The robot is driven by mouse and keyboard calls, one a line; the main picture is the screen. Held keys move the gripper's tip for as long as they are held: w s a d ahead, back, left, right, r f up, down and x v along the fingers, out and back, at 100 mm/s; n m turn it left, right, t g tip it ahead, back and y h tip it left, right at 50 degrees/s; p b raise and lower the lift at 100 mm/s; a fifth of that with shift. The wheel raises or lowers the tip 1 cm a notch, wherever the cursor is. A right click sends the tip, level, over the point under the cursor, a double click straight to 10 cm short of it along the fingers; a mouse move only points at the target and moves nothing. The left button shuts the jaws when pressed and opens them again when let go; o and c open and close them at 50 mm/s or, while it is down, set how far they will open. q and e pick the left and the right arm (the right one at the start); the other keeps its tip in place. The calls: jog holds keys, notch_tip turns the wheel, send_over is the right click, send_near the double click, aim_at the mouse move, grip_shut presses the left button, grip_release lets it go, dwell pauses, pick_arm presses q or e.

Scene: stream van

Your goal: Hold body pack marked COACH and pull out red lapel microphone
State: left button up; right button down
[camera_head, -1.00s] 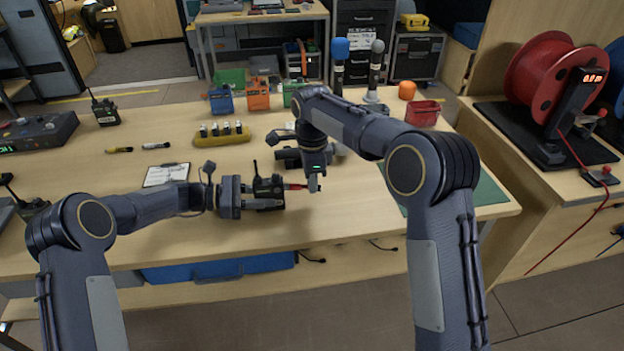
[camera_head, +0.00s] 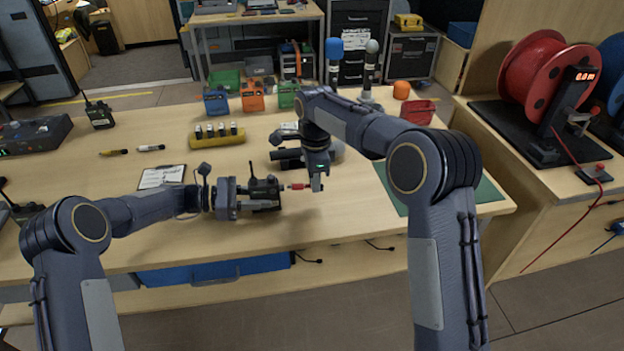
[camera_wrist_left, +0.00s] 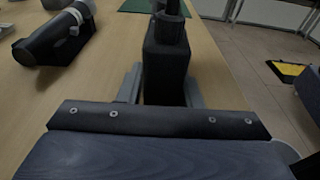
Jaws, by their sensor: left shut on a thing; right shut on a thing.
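A black body pack (camera_head: 264,191) with a short antenna is held just above the bench's front part by my left gripper (camera_head: 262,200). In the left wrist view the pack (camera_wrist_left: 166,72) stands between the two jaws (camera_wrist_left: 163,92); any marking on it is not readable. The red lapel microphone (camera_head: 298,186) is at the pack's right side, with its red part right of the pack and a thin, paler bit toward it. My right gripper (camera_head: 315,184), coming down from the right, is shut on the microphone's right end. Whether the tip still touches the pack is too small to tell.
Dark cylinders (camera_head: 290,158) lie just behind the grippers. A yellow holder (camera_head: 217,137), a clipboard (camera_head: 162,176), a red bin (camera_head: 418,112) and a green mat (camera_head: 478,196) are on the bench. The bench front edge is close; a red cable reel (camera_head: 530,75) stands right.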

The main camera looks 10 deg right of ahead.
jog(key=shift+d, duration=0.35)
jog(key=shift+d, duration=1.4)
pick_arm(q)
jog(key=o, duration=1.1)
jog(key=a, duration=0.4)
jog(key=a+r, duration=0.1)
jog(key=a, duration=0.6)
jog(key=shift+a+r, duration=0.3)
jog(key=shift+r, duration=0.05)
jog(key=shift+a, duration=0.2)
